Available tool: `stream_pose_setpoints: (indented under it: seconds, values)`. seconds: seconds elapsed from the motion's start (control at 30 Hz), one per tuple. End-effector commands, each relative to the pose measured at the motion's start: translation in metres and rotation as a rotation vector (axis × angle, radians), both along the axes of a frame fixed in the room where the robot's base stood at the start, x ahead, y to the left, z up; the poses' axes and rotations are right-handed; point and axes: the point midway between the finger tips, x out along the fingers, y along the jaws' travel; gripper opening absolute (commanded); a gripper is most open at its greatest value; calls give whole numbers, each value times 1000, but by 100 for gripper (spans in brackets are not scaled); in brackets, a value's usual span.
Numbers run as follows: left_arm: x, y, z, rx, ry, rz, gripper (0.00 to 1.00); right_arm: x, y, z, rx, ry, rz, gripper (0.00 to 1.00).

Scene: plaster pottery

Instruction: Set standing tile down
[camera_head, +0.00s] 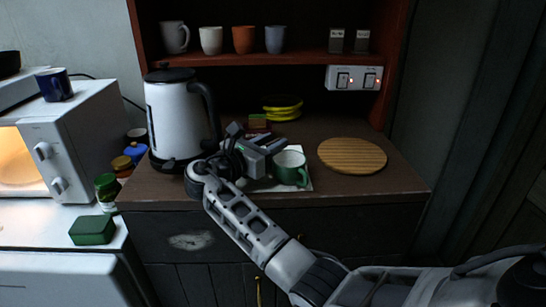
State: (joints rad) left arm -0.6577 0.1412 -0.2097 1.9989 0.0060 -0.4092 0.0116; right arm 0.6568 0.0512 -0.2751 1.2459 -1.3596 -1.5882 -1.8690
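My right arm reaches in from the lower right, and its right gripper (266,147) is over the wooden counter, just behind and left of a green mug (290,168). The gripper's fingers are small and dark here, so I cannot tell whether they are open or shut, or on anything. A flat, pale square piece (301,184), possibly a tile, lies under the mug, partly hidden by the mug and my arm. I cannot make out a tile standing on edge. My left gripper is not in view.
A white kettle (178,120) stands close left of the gripper. Yellow dishes (283,107) and a small red-and-green block (258,121) are behind it. A round wooden board (352,156) lies to the right. A shelf (290,57) with cups hangs above. The counter's front right is clear.

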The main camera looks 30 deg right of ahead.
Motion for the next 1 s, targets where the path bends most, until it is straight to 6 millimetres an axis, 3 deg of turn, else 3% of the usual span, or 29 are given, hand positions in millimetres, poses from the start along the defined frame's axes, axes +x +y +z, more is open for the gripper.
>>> stream_pose_setpoints:
  seconds: [0.03,0.13,0.17,0.57,1.0]
  values:
    - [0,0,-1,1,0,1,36,0,0,0,0,0,0,29]
    - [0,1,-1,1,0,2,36,0,0,0,0,0,0,1]
    - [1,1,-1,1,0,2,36,0,0,0,0,0,0,0]
    - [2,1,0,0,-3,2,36,0,1,7,0,-3,0,0]
    - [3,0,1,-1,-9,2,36,0,1,85,1,-5,0,0]
